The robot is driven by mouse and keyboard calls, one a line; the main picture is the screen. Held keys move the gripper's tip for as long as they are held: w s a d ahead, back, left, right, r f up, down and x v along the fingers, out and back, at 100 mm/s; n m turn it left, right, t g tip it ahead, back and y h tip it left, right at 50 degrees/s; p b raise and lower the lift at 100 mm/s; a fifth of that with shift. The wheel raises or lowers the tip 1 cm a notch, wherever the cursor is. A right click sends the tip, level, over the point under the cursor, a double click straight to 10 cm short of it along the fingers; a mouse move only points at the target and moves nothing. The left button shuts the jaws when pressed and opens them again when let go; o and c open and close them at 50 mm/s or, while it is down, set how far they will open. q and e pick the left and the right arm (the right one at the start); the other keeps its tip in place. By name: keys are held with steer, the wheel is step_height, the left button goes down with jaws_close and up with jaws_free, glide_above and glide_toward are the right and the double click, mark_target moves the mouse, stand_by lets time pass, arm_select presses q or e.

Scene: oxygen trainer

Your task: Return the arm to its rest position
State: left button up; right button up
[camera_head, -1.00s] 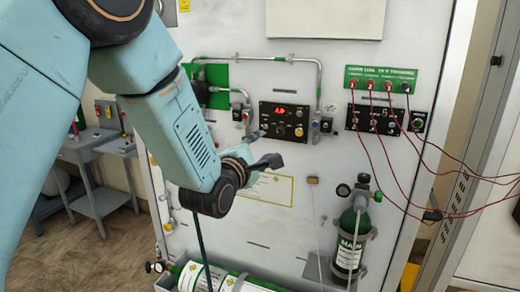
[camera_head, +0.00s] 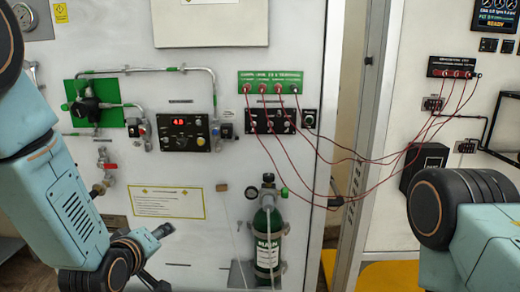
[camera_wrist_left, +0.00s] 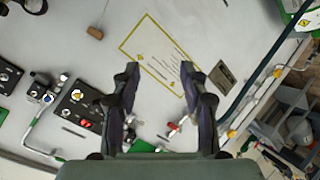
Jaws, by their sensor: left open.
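My left arm (camera_head: 75,210) comes in from the left in the head view, in front of the white panel. My left gripper (camera_head: 160,256) is low in that view, at the left of the panel, partly cut by the lower edge. In the left wrist view the gripper (camera_wrist_left: 161,75) shows two dark fingers apart, with nothing between them, facing the panel. My right arm (camera_head: 460,225) shows at the right edge of the head view; its gripper is out of view.
The panel holds a control box with a red display (camera_head: 182,134), a regulator (camera_head: 90,105) and a yellow-framed label (camera_head: 165,202). A green cylinder (camera_head: 268,243) stands at lower centre. Red cables (camera_head: 385,165) hang across to a second panel (camera_head: 400,100).

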arm_select(q)
steer(key=s+f+m+g+b, duration=0.2)
steer(key=s+f+m+g, duration=0.1)
steer(key=s+f, duration=0.55)
steer(key=s+f+m+g+b, duration=0.1)
steer(key=s+f+m+g, duration=0.2)
steer(key=s+f, duration=0.55)
steer(key=s+f+m+g+b, duration=0.2)
steer(key=s+f+g+b, duration=0.3)
steer(key=s+f, duration=1.3)
steer(key=s+g, duration=0.1)
steer(key=s, duration=0.2)
steer(key=shift+f+g+b, duration=0.25)
steer(key=shift+g+b, duration=0.05)
